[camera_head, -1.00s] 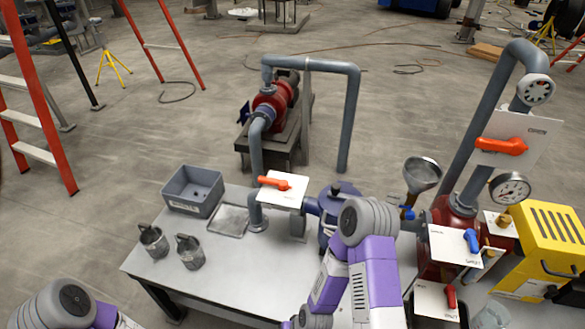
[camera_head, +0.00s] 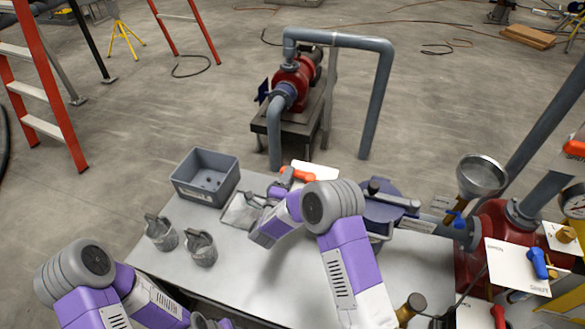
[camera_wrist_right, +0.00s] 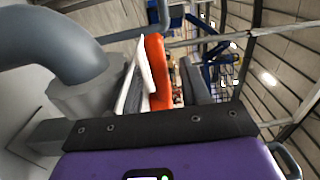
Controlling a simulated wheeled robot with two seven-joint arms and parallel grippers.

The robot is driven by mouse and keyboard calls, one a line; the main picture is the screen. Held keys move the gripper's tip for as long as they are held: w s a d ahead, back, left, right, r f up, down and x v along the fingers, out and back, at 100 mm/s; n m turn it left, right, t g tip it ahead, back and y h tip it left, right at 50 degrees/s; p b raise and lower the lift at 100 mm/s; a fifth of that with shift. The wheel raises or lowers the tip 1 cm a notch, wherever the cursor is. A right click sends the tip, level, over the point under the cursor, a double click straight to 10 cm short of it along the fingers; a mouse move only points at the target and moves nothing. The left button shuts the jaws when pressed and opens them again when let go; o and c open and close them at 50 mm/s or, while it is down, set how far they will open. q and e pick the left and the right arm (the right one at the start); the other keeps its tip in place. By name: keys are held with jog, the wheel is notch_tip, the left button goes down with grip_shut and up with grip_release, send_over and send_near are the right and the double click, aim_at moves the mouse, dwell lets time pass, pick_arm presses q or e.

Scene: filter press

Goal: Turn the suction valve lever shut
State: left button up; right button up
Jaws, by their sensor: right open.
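The suction valve lever (camera_head: 297,173) is orange and lies across a white plate (camera_head: 322,171) by the grey pipe at the table's back edge. My right gripper (camera_head: 287,180) is at the lever, open, and hides part of it in the head view. In the right wrist view the orange lever (camera_wrist_right: 157,70) stands between the two fingers of the right gripper (camera_wrist_right: 163,85), with the white plate beside it on the left. I cannot tell whether a finger touches the lever.
A grey bin (camera_head: 206,177), a shallow tray (camera_head: 240,211) and two metal cups (camera_head: 201,248) stand on the left of the table. A blue lidded vessel (camera_head: 383,203), a funnel (camera_head: 482,174) and red equipment with a blue lever (camera_head: 538,263) are to the right. The middle front is clear.

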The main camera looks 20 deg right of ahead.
jog(key=x, duration=0.5)
grip_shut()
dwell(0.3)
